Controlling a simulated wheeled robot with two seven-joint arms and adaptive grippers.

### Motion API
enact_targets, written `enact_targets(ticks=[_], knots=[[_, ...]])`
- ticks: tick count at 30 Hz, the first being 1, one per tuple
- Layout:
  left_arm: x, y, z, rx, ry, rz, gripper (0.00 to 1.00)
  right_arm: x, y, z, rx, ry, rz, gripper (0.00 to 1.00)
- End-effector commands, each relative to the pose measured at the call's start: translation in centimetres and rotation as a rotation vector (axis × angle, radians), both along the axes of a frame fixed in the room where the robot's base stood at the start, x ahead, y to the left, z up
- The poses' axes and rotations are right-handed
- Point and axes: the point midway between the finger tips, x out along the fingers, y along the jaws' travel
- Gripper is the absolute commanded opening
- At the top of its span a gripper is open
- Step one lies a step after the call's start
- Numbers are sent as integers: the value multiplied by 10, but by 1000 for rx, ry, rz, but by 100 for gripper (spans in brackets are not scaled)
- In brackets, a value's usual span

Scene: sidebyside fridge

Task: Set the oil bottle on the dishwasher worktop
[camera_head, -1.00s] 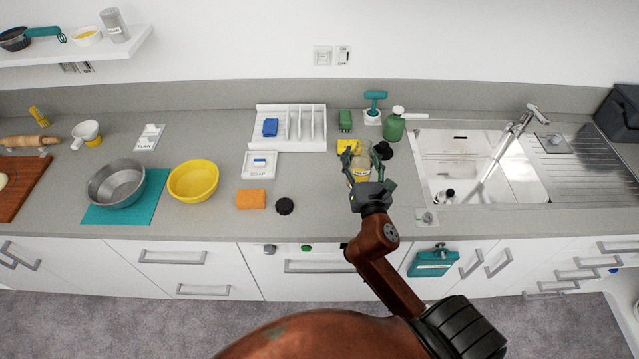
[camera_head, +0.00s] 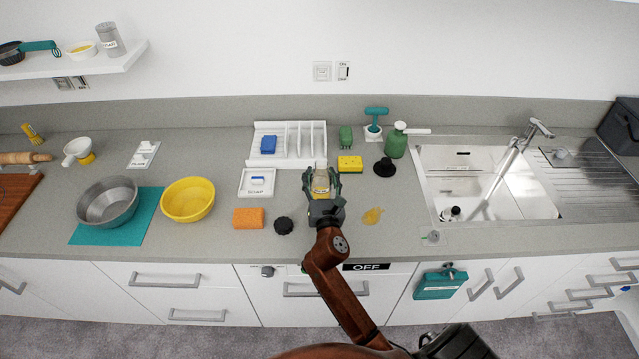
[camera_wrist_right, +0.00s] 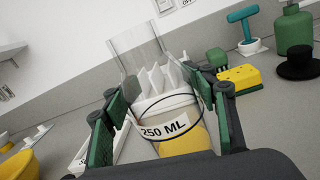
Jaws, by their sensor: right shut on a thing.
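My right gripper (camera_head: 322,186) is shut on a clear container (camera_wrist_right: 168,105) with a "250 ML" label and something yellow low in it. No other oil bottle is clear to see, and I cannot tell if this is it. The container (camera_head: 321,180) looks upright to slightly tilted over the grey worktop (camera_head: 330,228). Whether its base touches the worktop is hidden by my gripper. Below is a white front (camera_head: 290,308) with a knob and an "OFF" tag (camera_head: 366,266), seemingly the dishwasher. My left gripper is not in view.
A yellow patch (camera_head: 373,215) lies right of my gripper. Nearby are a black round thing (camera_head: 284,225), orange sponge (camera_head: 248,218), soap tray (camera_head: 257,182), white rack (camera_head: 290,143), yellow-green sponge (camera_head: 350,164) and black hat-shaped thing (camera_head: 385,167). The sink (camera_head: 480,205) lies right.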

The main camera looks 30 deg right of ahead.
Motion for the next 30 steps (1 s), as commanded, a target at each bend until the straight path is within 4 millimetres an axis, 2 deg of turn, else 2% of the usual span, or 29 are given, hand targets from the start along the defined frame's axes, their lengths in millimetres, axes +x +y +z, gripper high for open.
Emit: enact_targets(ticks=[1, 4, 14, 15, 23, 30], knots=[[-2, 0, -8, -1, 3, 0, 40, 0, 0, -13, 2, 2, 0, 0], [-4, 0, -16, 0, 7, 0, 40, -1, 0, -29, 3, 3, 0, 0], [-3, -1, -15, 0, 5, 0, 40, -1, 0, -29, 0, 0, 0, 0], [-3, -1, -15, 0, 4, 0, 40, -1, 0, -31, 1, 3, -1, 52], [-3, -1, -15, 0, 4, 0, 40, -1, 0, -30, 1, 2, -1, 70], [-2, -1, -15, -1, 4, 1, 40, -1, 0, -30, 1, 2, -1, 71]])
